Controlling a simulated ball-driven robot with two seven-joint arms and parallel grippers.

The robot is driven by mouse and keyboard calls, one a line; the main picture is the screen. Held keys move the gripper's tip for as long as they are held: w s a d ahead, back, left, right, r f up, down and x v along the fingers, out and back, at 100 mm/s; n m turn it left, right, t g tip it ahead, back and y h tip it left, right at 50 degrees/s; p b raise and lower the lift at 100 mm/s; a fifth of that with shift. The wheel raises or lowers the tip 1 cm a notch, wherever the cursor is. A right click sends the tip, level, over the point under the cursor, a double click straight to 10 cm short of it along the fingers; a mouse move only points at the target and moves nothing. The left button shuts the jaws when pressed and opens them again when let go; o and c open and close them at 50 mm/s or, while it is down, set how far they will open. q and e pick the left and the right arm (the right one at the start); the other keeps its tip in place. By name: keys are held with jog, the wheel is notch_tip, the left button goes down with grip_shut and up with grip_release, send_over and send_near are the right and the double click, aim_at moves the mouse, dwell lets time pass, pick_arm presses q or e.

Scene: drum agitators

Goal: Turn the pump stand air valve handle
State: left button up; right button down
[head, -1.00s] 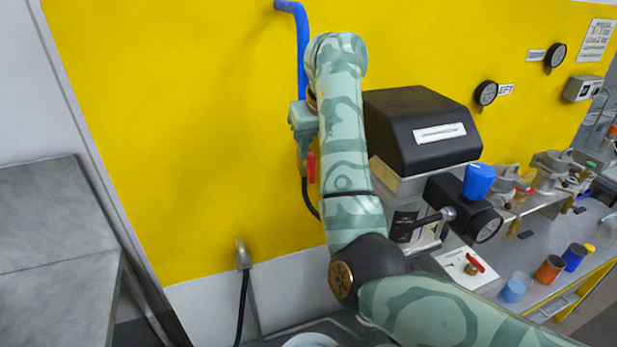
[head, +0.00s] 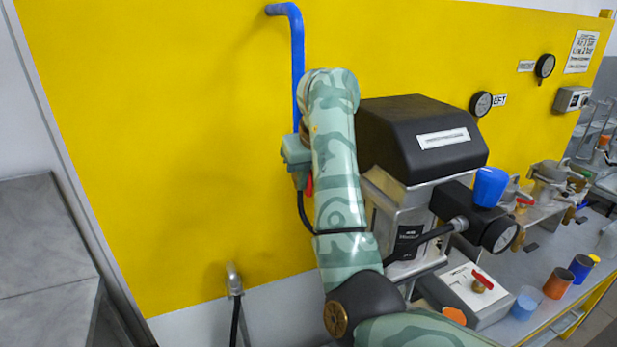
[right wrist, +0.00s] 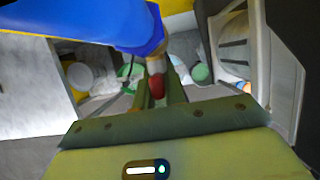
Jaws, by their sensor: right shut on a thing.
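The red valve handle (head: 309,186) sits below the blue pipe (head: 297,75) on the yellow wall. In the head view my right forearm covers most of it. My right gripper (head: 300,180) reaches it from the front, with its fingertips mostly hidden behind the arm. In the right wrist view the red handle (right wrist: 157,88) lies between the fingers of my right gripper (right wrist: 152,98), which is shut on it. The blue pipe (right wrist: 90,25) crosses the upper left of that view. My left gripper is not in view.
A black-topped machine (head: 425,140) stands just right of my arm. Another red handle (head: 483,281) sits on a low box on the bench. Orange and blue cups (head: 558,283) stand farther right. The yellow wall left of the pipe is clear.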

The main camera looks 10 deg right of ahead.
jog(key=shift+d+m+y+p, duration=0.1)
jog(key=shift+m+y+p, duration=0.2)
jog(key=shift+y+p, duration=0.9)
jog(key=shift+d+f+m+g+y+p, duration=0.1)
jog(key=shift+m+g+y+p, duration=0.4)
jog(key=shift+y, duration=1.5)
jog(key=c, duration=1.5)
grip_release()
jog(key=shift+w+f, duration=0.1)
jog(key=shift+w, duration=0.05)
jog(key=shift+o, duration=0.2)
